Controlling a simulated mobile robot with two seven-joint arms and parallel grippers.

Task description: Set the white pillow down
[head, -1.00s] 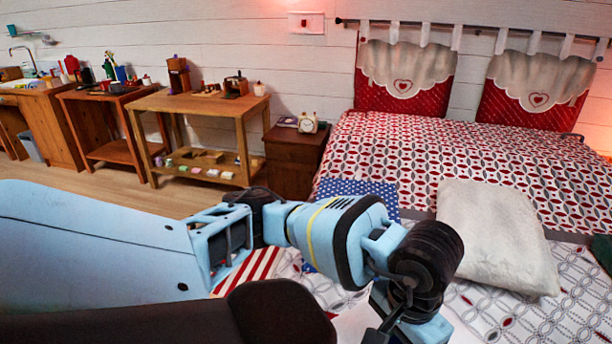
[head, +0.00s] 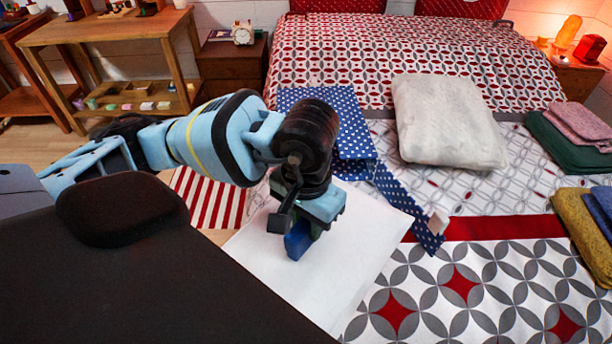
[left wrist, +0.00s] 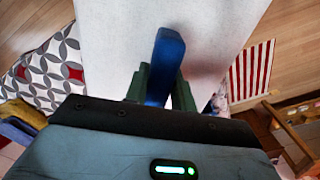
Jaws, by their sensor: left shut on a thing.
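The white pillow (head: 447,122) lies flat on the bed, right of centre in the head view, with no gripper touching it. My left gripper (head: 302,232) is left of the pillow and nearer to me, over a flat white surface (head: 345,262). It is shut on a blue object (head: 296,243). In the left wrist view the blue object (left wrist: 165,62) stands out between the dark green fingers of my left gripper (left wrist: 160,84), with the white surface (left wrist: 215,35) behind it. I cannot tell whether the blue object touches that surface. My right gripper is not in view.
A blue dotted cloth (head: 345,125) lies left of the pillow, its strap trailing toward me. Folded green and pink cloths (head: 575,140) and a yellow one (head: 580,228) lie at the right. The patterned bed cover (head: 480,290) is clear in front.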

